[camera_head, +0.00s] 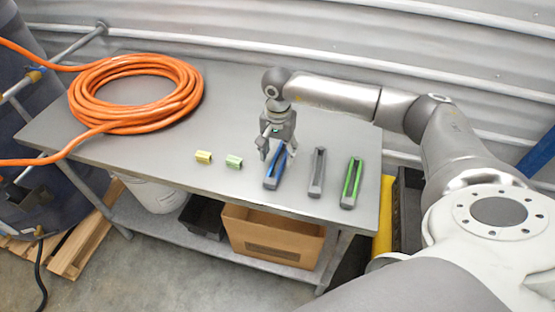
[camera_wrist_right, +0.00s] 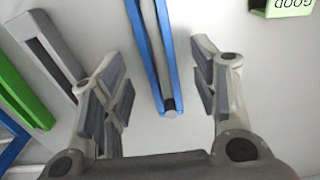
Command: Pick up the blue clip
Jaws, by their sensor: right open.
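The blue clip (camera_head: 275,169) lies on the grey metal table, a long narrow piece with a blue body and a grey strip along it. My right gripper (camera_head: 277,152) is open and points down over the clip, with its fingers on either side. In the right wrist view the blue clip (camera_wrist_right: 154,50) runs between the two open fingers (camera_wrist_right: 158,100), with a visible gap on each side. The fingers hide part of the clip in the head view. My left gripper is not in view.
On the table (camera_head: 150,165), a grey clip (camera_head: 317,174) and a green clip (camera_head: 351,183) lie to the right. A yellow block (camera_head: 203,157) and a light green block (camera_head: 234,161) lie left. An orange hose coil (camera_head: 135,92) fills the table's far left.

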